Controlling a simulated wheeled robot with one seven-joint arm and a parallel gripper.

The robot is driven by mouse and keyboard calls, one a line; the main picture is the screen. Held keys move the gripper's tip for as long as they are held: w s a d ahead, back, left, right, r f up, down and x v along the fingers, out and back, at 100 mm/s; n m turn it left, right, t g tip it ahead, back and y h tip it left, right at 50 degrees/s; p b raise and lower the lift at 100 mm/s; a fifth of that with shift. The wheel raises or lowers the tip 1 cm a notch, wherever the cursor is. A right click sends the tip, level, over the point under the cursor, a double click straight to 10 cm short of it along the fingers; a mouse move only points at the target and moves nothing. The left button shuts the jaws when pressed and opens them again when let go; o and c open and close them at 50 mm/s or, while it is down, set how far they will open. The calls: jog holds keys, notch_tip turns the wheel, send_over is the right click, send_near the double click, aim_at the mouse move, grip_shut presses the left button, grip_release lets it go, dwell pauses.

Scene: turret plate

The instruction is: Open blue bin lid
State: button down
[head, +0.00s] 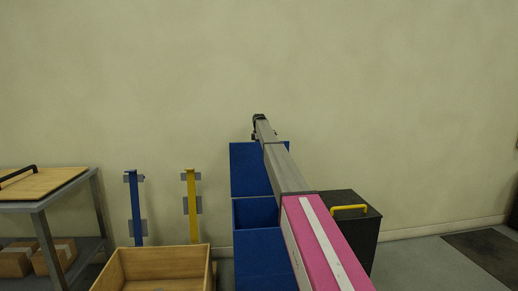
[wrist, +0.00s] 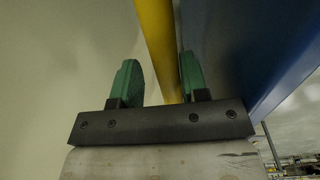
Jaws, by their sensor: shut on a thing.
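The blue bin (head: 258,255) stands against the wall in the middle of the head view. Its blue lid (head: 250,168) stands up steeply at the back, and the bin's open top shows below it, partly hidden by my arm. My gripper (head: 258,122) is at the lid's top edge, small and dark in the head view. In the wrist view, the green fingers of my gripper (wrist: 160,80) are on either side of a yellow handle bar (wrist: 156,40), shut on it. The blue lid (wrist: 270,45) fills the right of that view, beside the bar.
A black bin (head: 362,235) with a yellow handle (head: 349,208) stands right of the blue bin, its lid closed. A wooden crate (head: 155,270) is at lower left, before a blue post (head: 135,205) and a yellow post (head: 192,205). A grey table (head: 48,203) stands far left.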

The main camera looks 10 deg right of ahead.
jog(key=c, duration=1)
grip_release()
jog(key=shift+w+f, duration=0.15)
jog(key=shift+f, duration=0.25)
jog(key=shift+o, duration=0.2)
jog(key=shift+w+f, duration=0.1)
jog(key=shift+s+r, duration=0.2)
jog(key=shift+r, duration=2.6)
jog(key=shift+s+r, duration=0.2)
jog(key=shift+r, duration=2.55)
